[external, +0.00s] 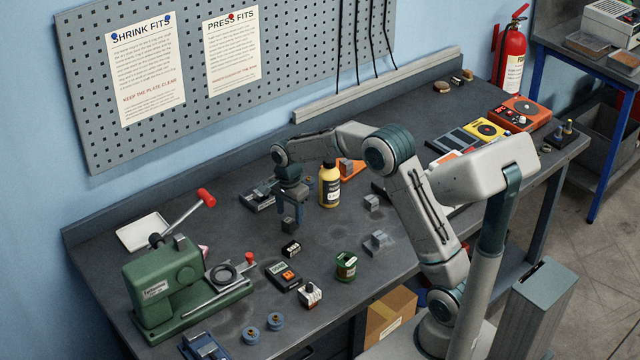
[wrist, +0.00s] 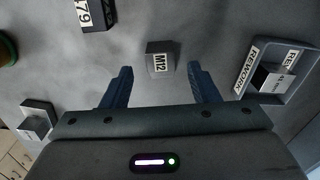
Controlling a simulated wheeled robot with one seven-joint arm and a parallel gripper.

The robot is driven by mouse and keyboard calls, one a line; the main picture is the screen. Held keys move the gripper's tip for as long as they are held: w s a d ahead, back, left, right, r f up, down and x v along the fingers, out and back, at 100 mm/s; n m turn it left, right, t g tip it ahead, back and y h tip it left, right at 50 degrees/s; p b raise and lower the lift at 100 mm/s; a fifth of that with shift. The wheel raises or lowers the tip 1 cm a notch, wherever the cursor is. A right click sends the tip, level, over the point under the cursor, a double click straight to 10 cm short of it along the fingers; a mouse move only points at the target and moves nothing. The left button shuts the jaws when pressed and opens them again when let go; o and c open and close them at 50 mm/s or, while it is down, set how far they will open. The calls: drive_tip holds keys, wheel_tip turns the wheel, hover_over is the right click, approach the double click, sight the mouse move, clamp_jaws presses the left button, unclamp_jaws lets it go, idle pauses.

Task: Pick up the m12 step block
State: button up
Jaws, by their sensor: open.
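The m12 step block is a small grey block (wrist: 158,50) with a white "M12" label, seen in the wrist view just beyond and between my fingertips. In the external view it is a small dark block (external: 289,225) on the bench, directly below my gripper (external: 291,210). My gripper (wrist: 159,68) is open, with one finger on each side of the block's line and a gap to both sides. The fingers do not appear to touch it. The block's step shape is hard to make out from here.
A grey tray labelled "REWORK" (wrist: 243,85) lies right in the wrist view. A black item marked "79" (wrist: 92,15) is at the top, and another grey stepped block (wrist: 38,115) at left. A yellow bottle (external: 330,186) stands close to my gripper in the external view.

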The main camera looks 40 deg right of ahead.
sight(290, 218)
drive_tip(key=shift+f, duration=1.55)
drive_tip(key=c, duration=1.1)
drive_tip(key=shift+w, duration=0.1)
clamp_jaws()
drive_tip(key=shift+r, duration=0.1)
